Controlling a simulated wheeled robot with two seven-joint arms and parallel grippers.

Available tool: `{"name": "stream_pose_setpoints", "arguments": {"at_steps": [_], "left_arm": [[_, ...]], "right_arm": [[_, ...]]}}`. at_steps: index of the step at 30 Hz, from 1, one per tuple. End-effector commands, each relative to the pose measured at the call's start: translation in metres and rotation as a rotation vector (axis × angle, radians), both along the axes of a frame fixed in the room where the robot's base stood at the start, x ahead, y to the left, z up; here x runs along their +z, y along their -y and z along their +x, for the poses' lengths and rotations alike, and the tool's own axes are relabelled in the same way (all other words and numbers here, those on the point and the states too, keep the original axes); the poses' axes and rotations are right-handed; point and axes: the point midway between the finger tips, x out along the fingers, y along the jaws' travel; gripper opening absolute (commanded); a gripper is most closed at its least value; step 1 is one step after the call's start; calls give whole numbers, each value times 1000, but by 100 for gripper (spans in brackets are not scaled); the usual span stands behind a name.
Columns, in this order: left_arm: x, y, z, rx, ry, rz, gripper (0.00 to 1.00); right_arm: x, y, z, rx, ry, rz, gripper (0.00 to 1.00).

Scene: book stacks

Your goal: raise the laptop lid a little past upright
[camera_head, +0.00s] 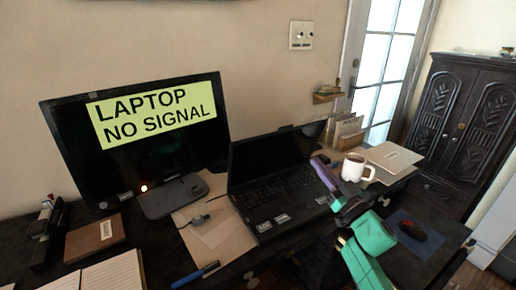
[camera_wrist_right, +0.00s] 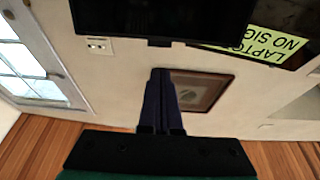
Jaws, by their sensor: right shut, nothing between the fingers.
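The black laptop (camera_head: 276,188) lies open on the dark desk. Its lid (camera_head: 268,153) stands raised at the back with a dark screen; its exact angle is hard to judge. My right gripper (camera_head: 319,163), with purple fingers and a green body, is at the laptop's right side, near the right end of the lid. Whether it touches the laptop cannot be told. In the right wrist view the fingers (camera_wrist_right: 160,75) are shut together and empty, with a dark panel, perhaps the lid, beyond their tips. My left gripper is not in view.
A monitor (camera_head: 135,160) with a yellow "LAPTOP NO SIGNAL" label (camera_head: 153,113) stands left of the laptop. A white mug (camera_head: 355,168) and a closed pale laptop or folder (camera_head: 391,157) are to the right. A mouse (camera_head: 412,229), marker (camera_head: 197,275) and notebook (camera_head: 110,272) lie nearer.

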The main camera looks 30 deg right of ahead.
Motion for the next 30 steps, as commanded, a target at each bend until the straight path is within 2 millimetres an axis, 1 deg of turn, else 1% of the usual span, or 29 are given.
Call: {"name": "stream_pose_setpoints", "arguments": {"at_steps": [2, 4, 7, 9, 13, 18, 21, 25, 30], "left_arm": [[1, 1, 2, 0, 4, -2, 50], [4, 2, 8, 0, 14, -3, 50], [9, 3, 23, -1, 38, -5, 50], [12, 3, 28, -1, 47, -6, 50], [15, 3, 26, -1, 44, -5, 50], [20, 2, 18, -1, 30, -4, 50], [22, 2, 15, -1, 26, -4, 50], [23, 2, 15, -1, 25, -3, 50], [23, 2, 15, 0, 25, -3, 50]], "right_arm": [[1, 5, -1, -13, -2, 2, 0], [6, 5, 6, -10, 1, 1, 0], [13, 5, 23, -10, 1, -3, 0], [18, 6, 37, -10, 1, -1, 0], [27, 7, 65, -9, 2, -2, 0], [39, 8, 100, -10, 1, -3, 0], [44, 9, 116, -10, 0, -2, 0], [46, 9, 127, -9, -1, -2, 0], [45, 9, 130, -9, -3, -2, 0]]}}
